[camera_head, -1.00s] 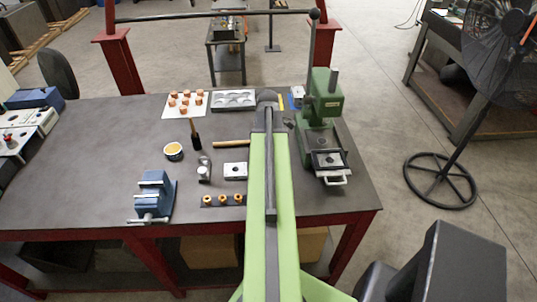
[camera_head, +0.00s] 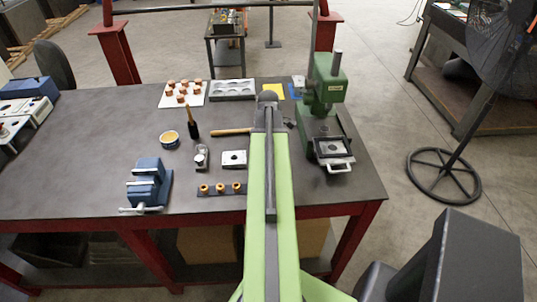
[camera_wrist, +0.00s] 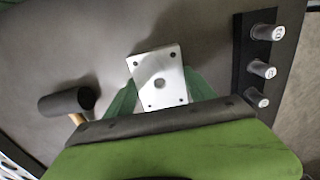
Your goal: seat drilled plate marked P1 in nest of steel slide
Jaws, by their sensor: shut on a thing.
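In the wrist view a pale drilled plate (camera_wrist: 148,90), with a centre hole and smaller corner holes, sits between the green fingers of my gripper (camera_wrist: 158,92), which is shut on it. No mark is legible on it. In the head view my arm hides the gripper and the held plate. The steel slide (camera_head: 338,167), with a front handle, is under the green press (camera_head: 325,88) right of my arm. A dark frame with a light, holed centre shows on it. Another pale plate with a dark hole (camera_head: 234,154) lies on the table left of my arm.
A black strip (camera_head: 234,194) carries three brass-coloured pieces near the front edge. A hammer (camera_head: 230,132), mallet (camera_head: 193,129), yellow-filled tin (camera_head: 169,138) and blue vise (camera_head: 148,182) stand left of my arm. A grey tray (camera_head: 232,97) is at the back.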

